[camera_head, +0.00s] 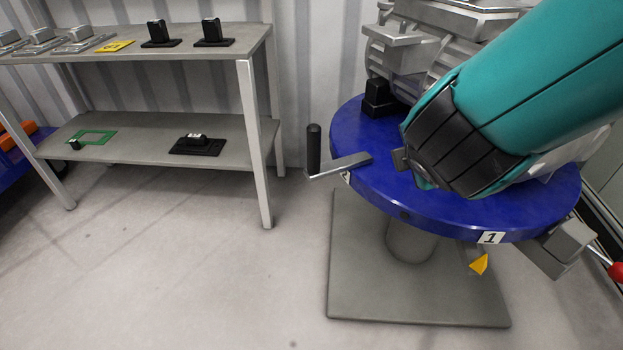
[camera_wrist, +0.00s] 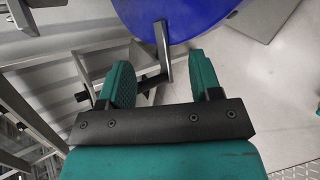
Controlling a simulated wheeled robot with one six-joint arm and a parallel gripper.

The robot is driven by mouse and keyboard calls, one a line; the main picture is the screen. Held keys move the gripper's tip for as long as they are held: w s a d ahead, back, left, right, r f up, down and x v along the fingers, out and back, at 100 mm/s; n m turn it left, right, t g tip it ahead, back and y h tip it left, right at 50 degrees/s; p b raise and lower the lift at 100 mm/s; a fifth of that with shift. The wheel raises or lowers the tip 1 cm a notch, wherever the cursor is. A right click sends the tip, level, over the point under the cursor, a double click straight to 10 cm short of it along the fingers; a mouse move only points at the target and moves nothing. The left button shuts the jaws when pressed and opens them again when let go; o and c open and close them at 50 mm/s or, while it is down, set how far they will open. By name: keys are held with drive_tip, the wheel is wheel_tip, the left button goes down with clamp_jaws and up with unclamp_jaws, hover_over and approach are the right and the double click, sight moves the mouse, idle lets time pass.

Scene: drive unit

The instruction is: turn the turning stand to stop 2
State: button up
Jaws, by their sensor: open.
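The turning stand has a round blue table (camera_head: 345,135) on a grey post and square base plate. A label 1 (camera_head: 491,238) on its rim sits just above a yellow pointer (camera_head: 479,264). A metal crank arm (camera_head: 340,165) sticks out at the left rim with an upright black handle (camera_head: 313,149). In the wrist view my gripper (camera_wrist: 160,80) is open, and the crank arm (camera_wrist: 162,50) shows between its fingers. The black handle runs partly behind the left finger; I cannot tell its distance. My arm hides the gripper in the head view.
A grey machine casting (camera_head: 405,50) and a black block (camera_head: 379,98) stand on the blue table. A lever with a red knob (camera_head: 616,271) is at the right rim. A grey shelf (camera_head: 150,145) with several parts stands left; floor between is clear.

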drive_tip(key=w+a+f+n+t+y+b, duration=0.1)
drive_tip(key=w+a+f+n+t+b, duration=0.1)
drive_tip(key=a+f+n+t+b, duration=0.35)
drive_tip(key=n+t+y, duration=0.2)
drive_tip(key=n+y, duration=0.3)
drive_tip(key=n, duration=0.7)
approach(312, 142)
drive_tip(key=w, duration=0.1)
drive_tip(key=x, duration=0.4)
drive_tip(key=f+x, duration=0.1)
drive_tip(key=x, duration=0.3)
drive_tip(key=f+x, duration=0.1)
drive_tip(key=x, duration=0.3)
drive_tip(key=shift+w+d+f+b, duration=0.1)
drive_tip(key=shift+w+b, duration=0.1)
drive_tip(key=shift+b, duration=0.15)
clamp_jaws()
drive_tip(key=shift+s+g, duration=0.15)
drive_tip(key=shift+g, duration=0.1)
